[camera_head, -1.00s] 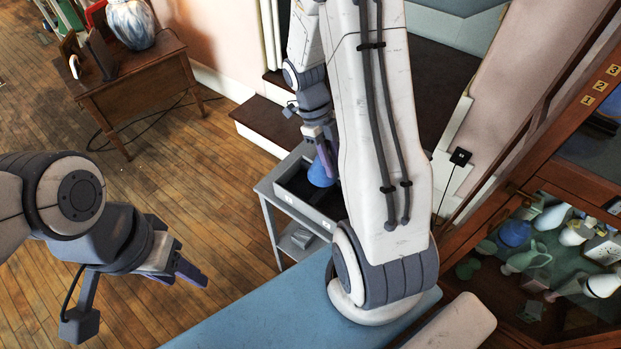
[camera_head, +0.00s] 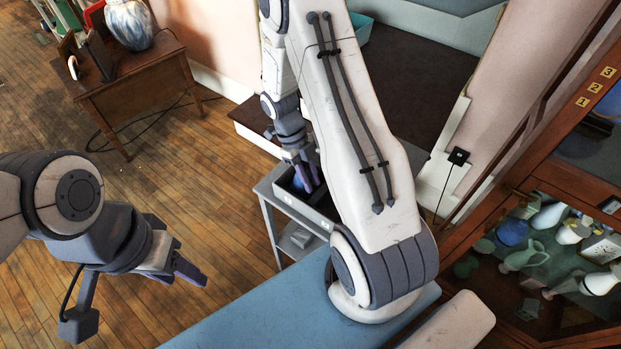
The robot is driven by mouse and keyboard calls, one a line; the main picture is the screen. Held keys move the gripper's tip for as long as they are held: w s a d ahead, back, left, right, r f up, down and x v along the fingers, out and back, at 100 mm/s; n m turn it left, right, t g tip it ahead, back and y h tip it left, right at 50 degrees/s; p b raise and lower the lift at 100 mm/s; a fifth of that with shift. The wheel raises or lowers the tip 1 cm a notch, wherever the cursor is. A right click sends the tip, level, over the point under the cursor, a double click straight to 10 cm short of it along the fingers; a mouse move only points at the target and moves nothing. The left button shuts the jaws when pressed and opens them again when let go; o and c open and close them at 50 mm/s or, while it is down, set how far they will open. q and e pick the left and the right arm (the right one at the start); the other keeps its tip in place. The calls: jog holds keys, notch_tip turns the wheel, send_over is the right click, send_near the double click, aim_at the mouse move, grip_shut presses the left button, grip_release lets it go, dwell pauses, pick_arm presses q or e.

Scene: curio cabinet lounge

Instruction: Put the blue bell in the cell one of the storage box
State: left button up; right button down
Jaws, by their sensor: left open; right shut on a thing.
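My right gripper (camera_head: 308,176) is shut on the blue bell (camera_head: 297,183). It points down at the left part of the grey storage box (camera_head: 306,213), and the bell is low at the box opening, partly hidden by the fingers. I cannot tell whether the bell touches the box floor. The box has small pale labels on its front wall, too small to read. My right arm hides the right part of the box and most of its cells. My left gripper (camera_head: 188,273) is open and empty over the wooden floor, well left of the box.
The box rests on a grey stand (camera_head: 297,243) with a lower shelf. A glass-fronted cabinet (camera_head: 539,188) with several ornaments stands at the right. A wooden side table (camera_head: 135,89) with a vase (camera_head: 130,24) is at the upper left. A blue surface (camera_head: 262,318) lies in front.

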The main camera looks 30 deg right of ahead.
jog(key=shift+f, duration=0.15)
jog(key=c, duration=0.7)
grip_release()
jog(key=shift+c, duration=0.2)
